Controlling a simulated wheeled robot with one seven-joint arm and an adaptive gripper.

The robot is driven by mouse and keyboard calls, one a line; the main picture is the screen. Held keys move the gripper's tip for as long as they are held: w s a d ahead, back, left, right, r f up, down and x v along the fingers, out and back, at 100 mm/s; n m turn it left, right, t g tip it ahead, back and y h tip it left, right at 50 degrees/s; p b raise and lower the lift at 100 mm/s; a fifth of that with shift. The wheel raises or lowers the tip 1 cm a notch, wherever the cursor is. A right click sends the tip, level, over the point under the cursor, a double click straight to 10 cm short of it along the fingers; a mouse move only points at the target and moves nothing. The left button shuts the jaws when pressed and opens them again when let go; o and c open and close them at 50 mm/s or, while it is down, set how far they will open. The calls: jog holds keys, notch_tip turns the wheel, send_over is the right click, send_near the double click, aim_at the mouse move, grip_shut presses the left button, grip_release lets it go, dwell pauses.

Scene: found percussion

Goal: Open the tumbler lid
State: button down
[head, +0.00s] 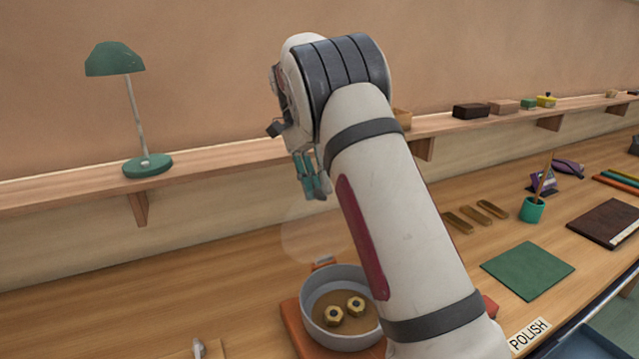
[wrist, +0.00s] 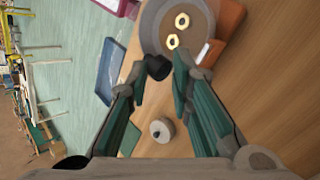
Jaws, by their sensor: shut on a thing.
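The tumbler (head: 309,312) is a round grey bowl on an orange base (head: 292,317); its inside shows with two brass nuts (head: 356,305) in it. It also shows at the top of the wrist view (wrist: 150,30). Its lid (head: 305,238) is a faint see-through disc, raised and tilted up above the bowl's back edge. My gripper (head: 318,193) is at the lid's upper part, above the bowl. In the wrist view my gripper (wrist: 166,68) has a dark knob (wrist: 157,67) between its fingertips and is shut on it. My arm hides the bowl's right side.
A shelf (head: 70,190) with a green lamp (head: 148,165) runs along the wall behind. To the right on the bench lie brass bars (head: 472,215), a green mat (head: 527,268), a teal cup (head: 532,210) and a POLISH label (head: 528,335). The bench left of the tumbler is mostly clear.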

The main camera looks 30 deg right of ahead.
jog(key=c, duration=1.5)
grip_release()
jog(key=shift+w+a+f, duration=0.15)
jog(key=shift+a+f, duration=0.05)
jog(key=shift+f, duration=0.35)
jog(key=shift+w+a+f, duration=0.15)
jog(key=shift+f, duration=0.35)
jog(key=shift+c, duration=0.2)
jog(key=shift+o, duration=0.5)
jog(key=shift+w+f, duration=0.1)
jog(key=shift+d, duration=0.1)
jog(key=shift+d, duration=0.15)
jog(key=shift+r, duration=0.25)
